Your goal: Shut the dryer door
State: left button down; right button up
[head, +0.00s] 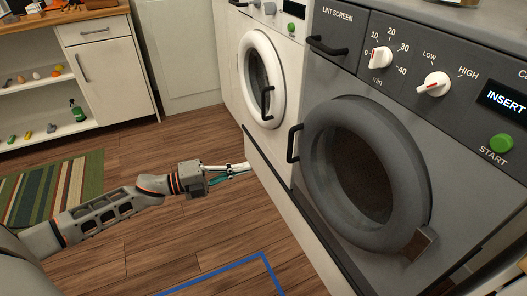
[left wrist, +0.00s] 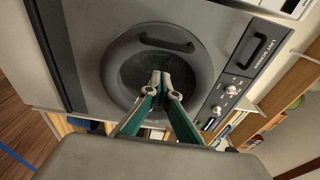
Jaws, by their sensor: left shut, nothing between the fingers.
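The grey dryer (head: 465,160) stands at the right in the head view. Its round dark-grey door (head: 317,205) has a black handle (head: 293,143) on its left edge and a hinge bracket at lower right. My left gripper (head: 248,168) is shut and empty, left of the door and apart from the handle. In the left wrist view, the fingertips (left wrist: 160,78) overlap the door (left wrist: 120,60), with the handle (left wrist: 167,42) above them. My right gripper is not in view.
A white machine (head: 285,50) with a round door stands left of the dryer. A white shelf unit (head: 100,75) with small items is at the far left. A striped rug (head: 65,190) and blue floor tape (head: 230,268) lie on the wooden floor, which is clear before the machines.

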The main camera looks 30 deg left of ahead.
pick_arm(q)
jog(key=w+a+b+x, duration=0.1)
jog(key=b+x, duration=0.1)
jog(key=x, duration=1)
jog(key=shift+w+f, duration=0.15)
jog(key=shift+f, duration=0.25)
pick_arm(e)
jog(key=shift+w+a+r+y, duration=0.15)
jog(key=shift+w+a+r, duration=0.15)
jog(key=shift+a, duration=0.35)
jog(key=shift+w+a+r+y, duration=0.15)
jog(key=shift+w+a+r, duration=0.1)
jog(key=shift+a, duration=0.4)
pick_arm(q)
jog(key=shift+a, duration=0.15)
